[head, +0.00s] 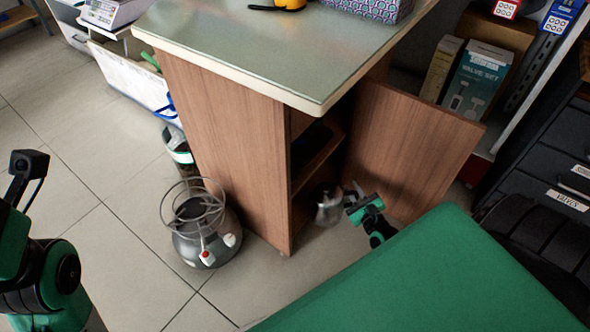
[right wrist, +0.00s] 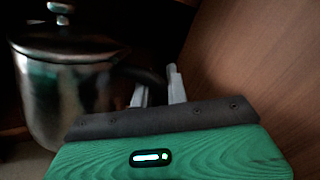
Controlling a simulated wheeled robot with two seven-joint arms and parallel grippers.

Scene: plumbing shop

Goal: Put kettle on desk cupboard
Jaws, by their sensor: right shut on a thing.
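The kettle (head: 328,204) is a small shiny metal pot with a lid, at the open front of the wooden desk cupboard (head: 220,150). In the right wrist view the kettle (right wrist: 65,85) shows its lid knob and a dark handle toward my fingers. My right gripper (head: 352,194) is shut on the kettle's handle; its fingers also show in the right wrist view (right wrist: 158,88). The cupboard's door (head: 415,150) stands open to the right, and dark shelves show inside. My left arm shows at the left edge, but its gripper is out of view.
A grey gas burner or heater with a wire guard (head: 205,235) stands on the floor left of the cupboard. The desk top (head: 270,45) holds a yellow tool (head: 290,4) and a patterned box (head: 370,8). A valve set box (head: 478,80) is behind the door.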

